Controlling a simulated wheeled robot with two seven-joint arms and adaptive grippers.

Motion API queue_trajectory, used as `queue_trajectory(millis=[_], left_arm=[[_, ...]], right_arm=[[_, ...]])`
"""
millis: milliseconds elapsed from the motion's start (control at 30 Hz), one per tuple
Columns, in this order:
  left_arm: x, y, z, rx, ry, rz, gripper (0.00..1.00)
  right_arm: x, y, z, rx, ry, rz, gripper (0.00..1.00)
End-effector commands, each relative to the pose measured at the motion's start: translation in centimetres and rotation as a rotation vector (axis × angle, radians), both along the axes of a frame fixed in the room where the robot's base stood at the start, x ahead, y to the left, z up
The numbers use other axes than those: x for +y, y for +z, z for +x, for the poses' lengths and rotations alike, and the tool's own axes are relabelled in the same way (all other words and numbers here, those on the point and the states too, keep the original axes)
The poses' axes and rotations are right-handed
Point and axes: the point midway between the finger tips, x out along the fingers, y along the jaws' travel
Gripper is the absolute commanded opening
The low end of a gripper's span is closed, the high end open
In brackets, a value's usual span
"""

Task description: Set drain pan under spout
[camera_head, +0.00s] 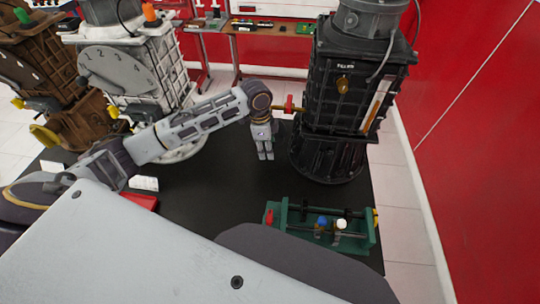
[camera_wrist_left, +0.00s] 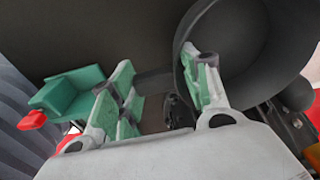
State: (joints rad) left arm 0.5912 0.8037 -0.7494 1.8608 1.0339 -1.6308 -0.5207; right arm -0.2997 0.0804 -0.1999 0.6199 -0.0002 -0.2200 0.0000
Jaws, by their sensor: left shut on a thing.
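My left gripper (camera_head: 264,157) points down over the dark table, just left of the black engine (camera_head: 338,90). The spout, a brass pipe with a red valve (camera_head: 289,104), sticks out from the engine's left side close to my left wrist. In the left wrist view, a round black pan (camera_wrist_left: 242,85) lies at the upper right. The fingers of my left gripper (camera_wrist_left: 160,92) are shut on its dark edge or handle; the exact grip is hard to tell. In the head view the pan cannot be made out against the dark table. My right gripper is out of view.
A green rack (camera_head: 300,228) with blue and white knobs stands at the table's front right. It also shows in the wrist view (camera_wrist_left: 70,92). A grey engine (camera_head: 120,70) and a brown engine (camera_head: 45,75) stand at left. The dark table's middle (camera_head: 215,190) is clear.

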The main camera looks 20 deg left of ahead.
Motion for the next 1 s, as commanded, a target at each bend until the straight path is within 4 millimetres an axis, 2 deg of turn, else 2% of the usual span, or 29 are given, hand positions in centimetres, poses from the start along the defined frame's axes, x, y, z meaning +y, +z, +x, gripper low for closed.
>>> queue_trajectory(millis=[667,867,1000], left_arm=[[0.0,0.0,0.0,-0.002,-0.038,0.000,0.07],[0.0,-1.4,0.0,0.000,-0.038,-0.001,0.07],[0.0,-3.4,-0.1,0.002,-0.037,0.001,0.07]], right_arm=[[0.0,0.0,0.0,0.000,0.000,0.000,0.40],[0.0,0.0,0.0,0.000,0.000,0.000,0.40],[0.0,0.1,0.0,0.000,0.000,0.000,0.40]])
